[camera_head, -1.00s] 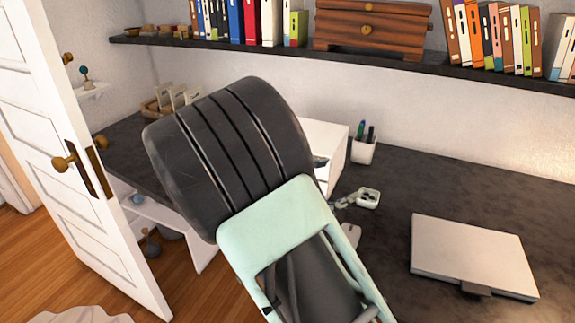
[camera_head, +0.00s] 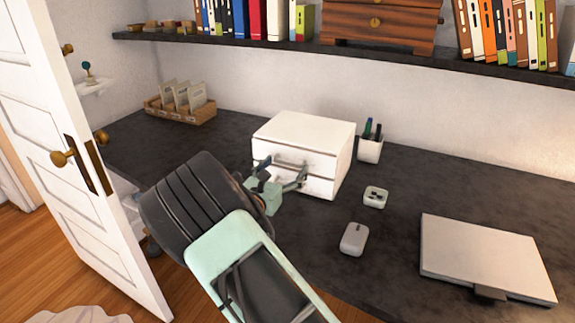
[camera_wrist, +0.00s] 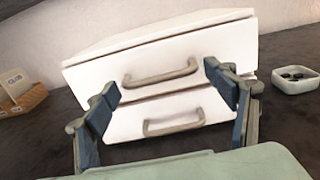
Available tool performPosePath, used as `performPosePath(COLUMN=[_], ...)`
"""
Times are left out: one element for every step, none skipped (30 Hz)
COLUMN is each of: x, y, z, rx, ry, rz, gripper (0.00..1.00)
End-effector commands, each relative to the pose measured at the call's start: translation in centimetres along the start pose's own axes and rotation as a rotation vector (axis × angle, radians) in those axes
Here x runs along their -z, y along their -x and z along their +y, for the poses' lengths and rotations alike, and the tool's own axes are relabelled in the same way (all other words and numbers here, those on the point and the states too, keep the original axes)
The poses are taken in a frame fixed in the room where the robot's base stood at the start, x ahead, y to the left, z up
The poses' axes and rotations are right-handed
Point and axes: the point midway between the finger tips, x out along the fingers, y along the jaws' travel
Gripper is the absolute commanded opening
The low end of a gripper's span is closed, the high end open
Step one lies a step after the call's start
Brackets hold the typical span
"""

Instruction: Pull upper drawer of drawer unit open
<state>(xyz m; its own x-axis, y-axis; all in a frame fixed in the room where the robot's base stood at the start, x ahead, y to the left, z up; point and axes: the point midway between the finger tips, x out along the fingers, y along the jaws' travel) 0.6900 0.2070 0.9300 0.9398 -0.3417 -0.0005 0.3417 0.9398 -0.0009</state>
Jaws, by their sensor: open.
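The white drawer unit (camera_head: 310,133) stands on the dark desk, with two drawers facing my gripper. In the wrist view the upper drawer (camera_wrist: 215,50) looks shut and has a grey bar handle (camera_wrist: 160,74). The lower drawer (camera_wrist: 210,103) below it has a similar handle (camera_wrist: 173,122). My gripper (camera_wrist: 163,88) is open and empty, with one finger on each side of the handles in the picture. In the head view my gripper (camera_head: 278,172) is in front of the drawer fronts and partly hides them. I cannot tell whether its fingertips touch the unit.
A pen cup (camera_head: 369,150) stands right of the unit. A card box (camera_head: 182,107) is at the back left. A shelf (camera_head: 290,46) runs above; a white door (camera_head: 75,160) stands left.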

Motion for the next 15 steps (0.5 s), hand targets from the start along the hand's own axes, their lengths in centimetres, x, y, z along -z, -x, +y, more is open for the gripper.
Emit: performPosePath(x=[0.0, 0.0, 0.0, 0.0, 0.0, 0.0, 0.0, 0.0, 0.0, 0.0, 0.0, 0.0, 0.0, 0.0, 0.0], y=[-0.6, -0.9, -1.2, -1.4, -1.5, -1.6, -1.7, -1.7, -1.7, -1.7, -1.7, -1.7, -1.7, -1.7, -1.7], z=[0.0, 0.0, 0.0, 0.0, 0.0, 0.1, 0.1, 0.1, 0.1, 0.1, 0.1, 0.1, 0.1, 0.0, 0.0], rx=[0.0, 0.0, 0.0, 0.0, -0.001, -0.001, -0.002, -0.002, -0.002, -0.002, -0.001, -0.001, -0.001, -0.001, -0.001], ry=[-0.001, 0.0, 0.0, 0.0, 0.0, 0.0, 0.0, 0.0, 0.0, 0.0, 0.0, 0.0, 0.0, 0.0, -0.001], rz=[-0.001, -0.001, -0.001, -0.001, 0.0, 0.0, 0.0, 0.0, 0.0, 0.0, 0.0, 0.0, 0.0, 0.0, 0.0], gripper=[0.78, 0.78, 0.78, 0.78, 0.78, 0.78, 0.78, 0.78, 0.78, 0.78, 0.78, 0.78, 0.78, 0.78, 0.74])
